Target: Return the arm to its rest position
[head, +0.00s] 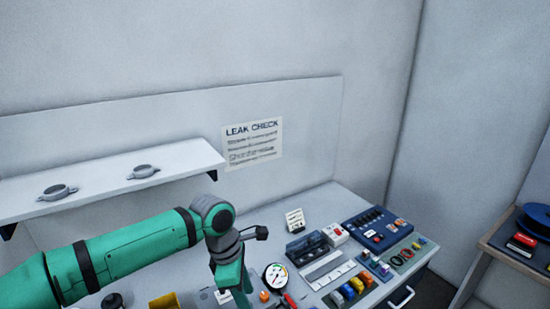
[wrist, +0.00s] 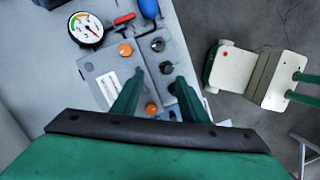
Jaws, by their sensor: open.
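My green arm (head: 130,250) reaches in from the lower left of the head view, with its wrist bent down over the bench. My gripper (wrist: 160,78) shows in the wrist view with its two green fingers apart and nothing between them. The fingers point toward a grey plate (wrist: 103,66) with orange and black knobs; how far above it they are, I cannot tell. In the head view the fingertips are hidden or cut off at the bottom edge.
A round gauge (wrist: 85,29) lies beside the plate. The bench (head: 335,205) holds a blue panel (head: 375,228), several coloured parts and a small sign (head: 295,220). A wall shelf (head: 105,178) with two grey clamps (head: 57,192) runs behind my arm. A wooden table (head: 515,250) stands right.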

